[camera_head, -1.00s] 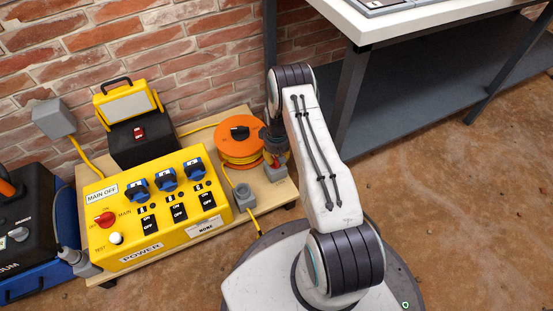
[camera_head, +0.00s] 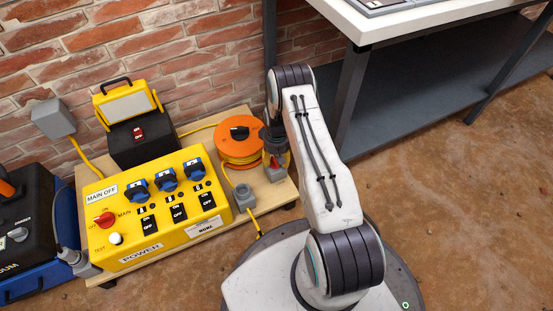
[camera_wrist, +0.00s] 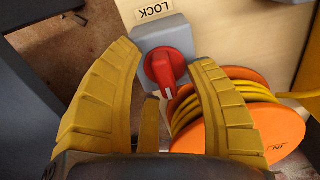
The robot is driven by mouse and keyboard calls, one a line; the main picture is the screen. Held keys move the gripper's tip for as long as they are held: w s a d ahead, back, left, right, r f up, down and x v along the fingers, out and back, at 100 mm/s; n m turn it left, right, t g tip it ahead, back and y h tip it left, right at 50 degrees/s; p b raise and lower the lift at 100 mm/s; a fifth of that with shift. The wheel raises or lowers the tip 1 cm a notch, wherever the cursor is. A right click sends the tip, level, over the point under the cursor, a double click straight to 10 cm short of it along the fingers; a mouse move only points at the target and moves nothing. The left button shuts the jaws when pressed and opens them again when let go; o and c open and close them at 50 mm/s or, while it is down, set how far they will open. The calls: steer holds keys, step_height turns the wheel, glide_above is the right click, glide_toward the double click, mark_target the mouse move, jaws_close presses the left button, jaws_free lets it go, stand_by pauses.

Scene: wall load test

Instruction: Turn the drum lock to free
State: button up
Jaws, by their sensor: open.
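The drum lock is a red knob (camera_wrist: 164,68) on a grey box (camera_wrist: 152,32), beside the orange cable drum (camera_wrist: 277,122). A white LOCK label (camera_wrist: 154,10) shows upside down above the box in the wrist view. The knob's white mark points down and slightly right there. My gripper (camera_wrist: 165,56) is open, one yellow finger on each side of the knob, with gaps visible between the fingers and the knob. In the head view the red knob (camera_head: 275,161) shows just below my gripper, which partly hides the box. The drum (camera_head: 238,132) stands directly to the left.
A yellow power box (camera_head: 155,212) with switches and blue plugs stands left of the drum on a wooden board (camera_head: 266,203). A grey socket (camera_head: 244,195) on a yellow cable lies nearby. A black case with a lamp (camera_head: 140,138) stands behind. A white table (camera_head: 425,22) is at right.

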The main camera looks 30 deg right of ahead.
steer(key=shift+r, duration=0.1)
step_height(320, 180, up, 12)
stand_by(0.7)
stand_by(0.4)
steer(key=s+a+r+t+p, duration=0.15)
steer(key=r+p, duration=0.45)
steer(key=r, duration=0.8)
steer(key=s+a+r+p, duration=0.3)
steer(key=r+p, duration=0.3)
steer(key=r, duration=0.7)
steer(key=s+a+r+p, duration=0.25)
steer(key=r+p, duration=0.45)
steer(key=r, duration=0.7)
steer(key=s+a+r+t+p, duration=0.1)
steer(key=s+a+r+p, duration=0.1)
steer(key=s+r+p, duration=0.7)
steer(key=s+a+r+t+p, duration=0.1)
steer(key=s+a+r+p, duration=0.1)
steer(key=s+r+p, duration=0.8)
steer(key=v, duration=0.9)
steer(key=shift+w+r+p, duration=0.2)
steer(key=shift+r+p, duration=0.1)
steer(key=shift+r, duration=0.2)
